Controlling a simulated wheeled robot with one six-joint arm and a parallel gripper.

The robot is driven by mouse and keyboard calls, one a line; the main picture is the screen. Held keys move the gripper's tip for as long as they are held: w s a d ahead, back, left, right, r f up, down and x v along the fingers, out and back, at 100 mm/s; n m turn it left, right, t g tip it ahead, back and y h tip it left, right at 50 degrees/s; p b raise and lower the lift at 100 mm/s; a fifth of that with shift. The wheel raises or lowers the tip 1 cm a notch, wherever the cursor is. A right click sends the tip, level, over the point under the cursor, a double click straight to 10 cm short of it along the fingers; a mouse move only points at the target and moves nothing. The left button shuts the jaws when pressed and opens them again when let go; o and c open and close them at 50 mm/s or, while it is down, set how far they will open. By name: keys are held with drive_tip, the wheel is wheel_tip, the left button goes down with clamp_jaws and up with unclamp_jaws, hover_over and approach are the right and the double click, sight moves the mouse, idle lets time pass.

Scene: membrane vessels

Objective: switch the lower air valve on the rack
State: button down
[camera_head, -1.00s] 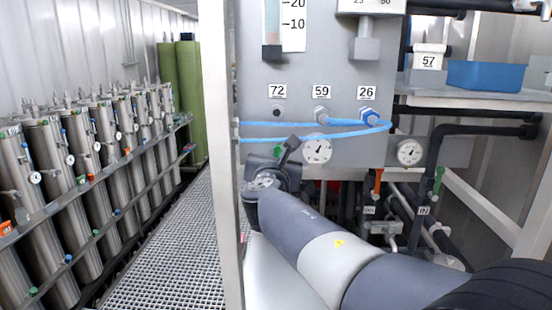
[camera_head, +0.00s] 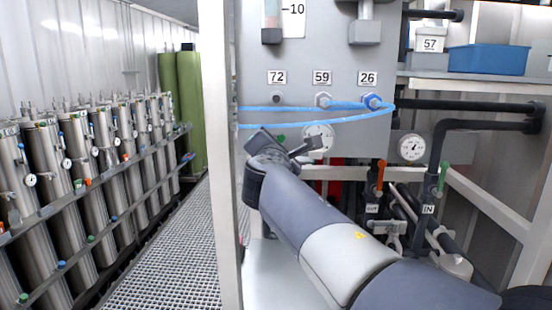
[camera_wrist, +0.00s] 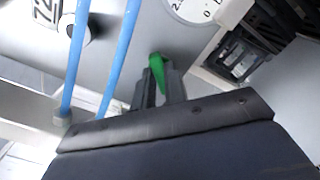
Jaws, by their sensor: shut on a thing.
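A green valve handle (camera_wrist: 157,68) shows between my fingertips in the wrist view. My gripper (camera_wrist: 160,78) is shut on it, and the fingers hide its lower part. In the head view a small piece of the green handle (camera_head: 281,138) shows on the grey panel, left of a round gauge (camera_head: 318,138). My wrist and gripper (camera_head: 300,148) cover most of that spot. The handle's exact angle is hard to tell.
Blue hoses (camera_head: 330,119) cross the panel just above my gripper. A white rack post (camera_head: 219,150) stands at the left. At the right are a red handle (camera_head: 380,176) marked OUT and a green handle (camera_head: 443,178) marked IN. A grated walkway (camera_head: 165,255) lies left.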

drive_tip(key=m+b, duration=0.3)
drive_tip(key=m, duration=0.1)
drive_tip(key=m+b, duration=0.3)
drive_tip(key=m, duration=0.1)
drive_tip(key=shift+f+m+b, duration=0.2)
drive_tip(key=shift+m+b, duration=0.2)
idle(0.4)
drive_tip(key=c, duration=1.5)
unclamp_jaws()
drive_tip(key=shift+o, duration=0.2)
drive_tip(key=shift+r, duration=0.1)
drive_tip(key=s+b, duration=0.2)
drive_tip(key=s, duration=0.8)
drive_tip(key=shift+s+a+b, duration=0.15)
drive_tip(key=shift+s+b, duration=0.15)
drive_tip(key=shift+s, duration=0.1)
